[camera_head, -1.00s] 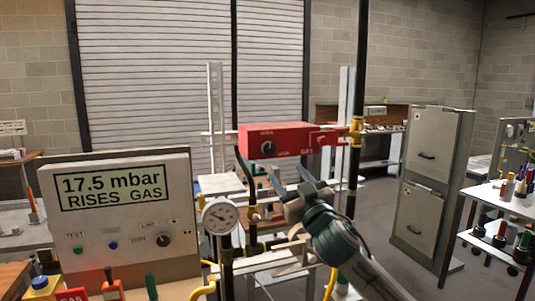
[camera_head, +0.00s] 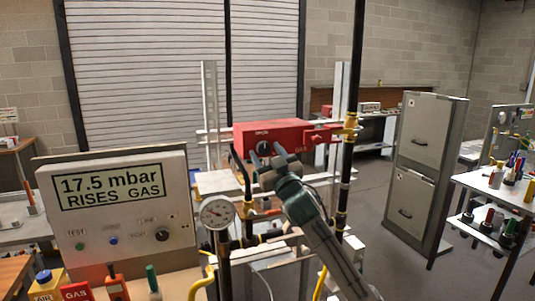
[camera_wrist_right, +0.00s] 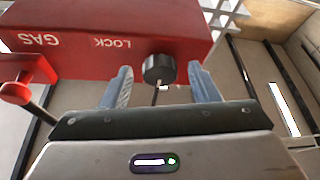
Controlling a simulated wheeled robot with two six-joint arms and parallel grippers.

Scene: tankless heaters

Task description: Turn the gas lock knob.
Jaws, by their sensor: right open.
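The red gas lock box (camera_head: 291,133) is on the gas pipe stand in the middle of the head view. Its black knob (camera_head: 264,148) is on the front face, partly covered by my gripper. My right gripper (camera_head: 265,158) is open in front of the box. In the right wrist view, the knob (camera_wrist_right: 159,69) lies between the two spread fingers of the gripper (camera_wrist_right: 158,85), with a gap on each side. The red box (camera_wrist_right: 115,28) shows upside-down "GAS" and "LOCK" lettering there. My left gripper is not in view.
A panel (camera_head: 118,205) reading "17.5 mbar RISES GAS" stands at the left, beside a pressure gauge (camera_head: 217,212). A black vertical pipe (camera_head: 346,180) with a yellow fitting is right of the box. A red handle (camera_wrist_right: 17,90) projects beside the box in the wrist view.

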